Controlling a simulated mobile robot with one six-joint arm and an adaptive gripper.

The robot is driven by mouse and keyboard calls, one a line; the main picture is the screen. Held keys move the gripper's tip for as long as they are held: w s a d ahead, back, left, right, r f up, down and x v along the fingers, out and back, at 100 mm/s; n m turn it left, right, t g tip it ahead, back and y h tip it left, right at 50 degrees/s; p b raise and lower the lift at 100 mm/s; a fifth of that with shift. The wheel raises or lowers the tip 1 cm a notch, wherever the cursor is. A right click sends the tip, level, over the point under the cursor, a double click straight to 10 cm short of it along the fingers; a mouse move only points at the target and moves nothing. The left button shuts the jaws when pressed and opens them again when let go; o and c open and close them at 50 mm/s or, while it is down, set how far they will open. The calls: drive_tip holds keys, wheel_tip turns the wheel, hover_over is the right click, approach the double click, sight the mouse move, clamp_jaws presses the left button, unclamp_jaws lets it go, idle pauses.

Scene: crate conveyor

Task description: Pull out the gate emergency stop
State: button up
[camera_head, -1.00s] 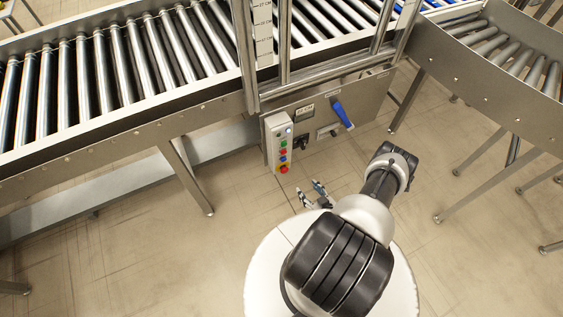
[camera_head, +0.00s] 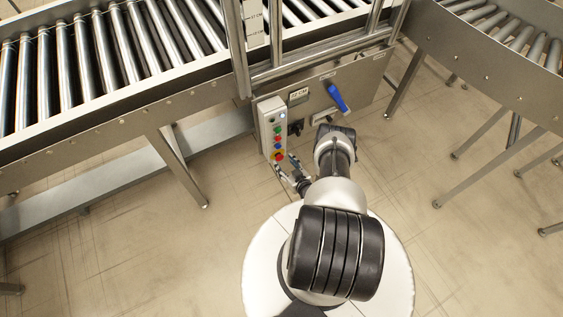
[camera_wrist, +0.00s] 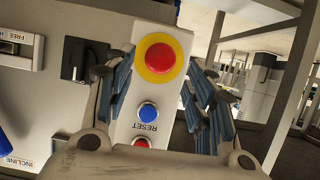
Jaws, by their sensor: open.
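The gate emergency stop is a red mushroom button on a yellow ring (camera_wrist: 160,58). It sits at the end of a pale control box (camera_head: 268,125); in the head view the button (camera_head: 279,156) is at the box's lower end. My gripper (camera_wrist: 163,85) is open, with one blue-padded finger on each side of the box in the wrist view. The red button shows between and beyond the fingertips, and nothing is held. In the head view my gripper (camera_head: 287,172) is close below the button. Whether the fingers touch the box or button cannot be told.
A blue button labelled RESET (camera_wrist: 148,111) and another red button (camera_wrist: 142,143) are on the same box. A black switch (camera_wrist: 84,61) is beside it. A blue handle (camera_head: 337,97) is on the panel to the right. The roller conveyor (camera_head: 110,50) stands above; the floor is open below.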

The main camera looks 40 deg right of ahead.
sight(281, 159)
drive_tip(key=shift+b+x, duration=0.55)
drive_tip(key=shift+x, duration=1.45)
drive_tip(key=shift+c, duration=0.4)
clamp_jaws()
